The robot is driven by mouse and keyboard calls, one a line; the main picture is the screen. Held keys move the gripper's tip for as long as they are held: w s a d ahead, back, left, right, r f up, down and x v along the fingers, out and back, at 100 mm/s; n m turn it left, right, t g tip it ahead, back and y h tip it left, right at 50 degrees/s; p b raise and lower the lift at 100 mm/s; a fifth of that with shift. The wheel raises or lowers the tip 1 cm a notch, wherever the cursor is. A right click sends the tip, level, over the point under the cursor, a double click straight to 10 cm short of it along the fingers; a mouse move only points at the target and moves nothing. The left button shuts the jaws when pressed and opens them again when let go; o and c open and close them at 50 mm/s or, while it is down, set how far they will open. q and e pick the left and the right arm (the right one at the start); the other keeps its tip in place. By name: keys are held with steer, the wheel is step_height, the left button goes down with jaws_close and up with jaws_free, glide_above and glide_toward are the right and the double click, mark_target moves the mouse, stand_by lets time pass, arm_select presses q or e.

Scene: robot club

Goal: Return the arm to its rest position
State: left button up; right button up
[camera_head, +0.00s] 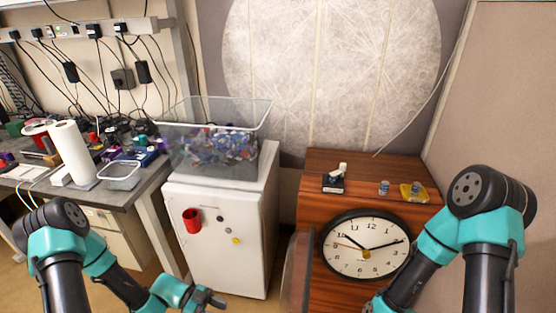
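My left arm (125,285) comes in at the lower left and bends toward the middle of the bottom edge. Its dark gripper (207,298) is in front of the lower part of the white fridge. It is small and partly cut off by the bottom edge, and I cannot tell whether its fingers are open or shut. My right arm (428,252) comes in at the lower right and reaches down and left in front of the wooden cabinet (315,190). Its gripper is below the bottom edge, out of view.
A clear bin (175,150) of small parts stands on the white fridge (245,255), which has a red cup (192,220) on its front. A round clock (340,262) is at the cabinet's front; small items sit on top. A cluttered workbench (45,178) is at left.

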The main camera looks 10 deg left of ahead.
arm_select(q)
steer(key=w+f+n+t+y, duration=0.4)
steer(key=w+n+t+y, duration=0.25)
steer(key=n, duration=0.55)
steer(key=s+n+g+y, duration=0.3)
steer(key=s+n, duration=0.4)
steer(key=s, duration=0.3)
steer(key=shift+s+d+r+g+y, duration=0.25)
steer(key=shift+s+d+g+y, duration=0.15)
steer(key=shift+y, duration=0.35)
